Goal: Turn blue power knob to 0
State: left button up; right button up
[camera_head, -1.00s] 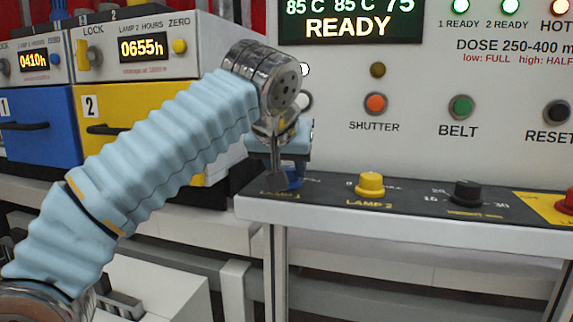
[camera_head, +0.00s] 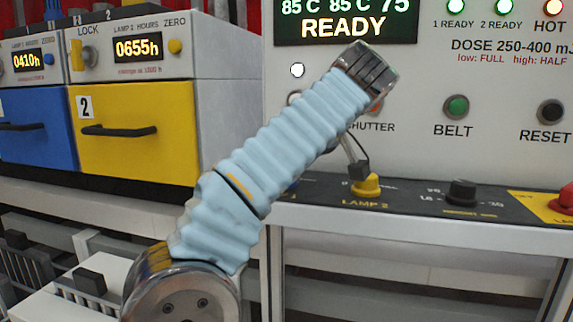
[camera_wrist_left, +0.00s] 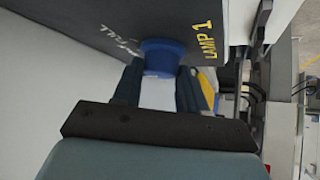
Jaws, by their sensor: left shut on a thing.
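The blue power knob (camera_wrist_left: 166,52) sits on the dark panel beside the yellow LAMP 1 label in the left wrist view. My left gripper (camera_wrist_left: 160,82) is shut on this knob, with one dark finger on each side of it. The knob's pointer is hidden, so its setting cannot be read. In the head view, my pale blue sleeved arm covers the LAMP 1 area and most of the gripper. My right gripper is in neither view.
The yellow LAMP 2 knob (camera_head: 366,186) stands close right of my wrist. A black knob (camera_head: 462,192) and a red knob (camera_head: 566,199) are farther right on the ledge. Blue (camera_head: 35,128) and yellow (camera_head: 135,130) drawers stand at left. The display (camera_head: 345,22) reads READY.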

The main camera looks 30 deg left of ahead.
pick_arm(q)
jog(key=shift+w+d+n+g, duration=0.1)
jog(key=shift+n+g, duration=0.7)
jog(key=shift+n, duration=0.2)
jog(key=shift+n+g+y, duration=0.3)
jog(key=o, duration=1.1)
jog(key=shift+c, duration=0.2)
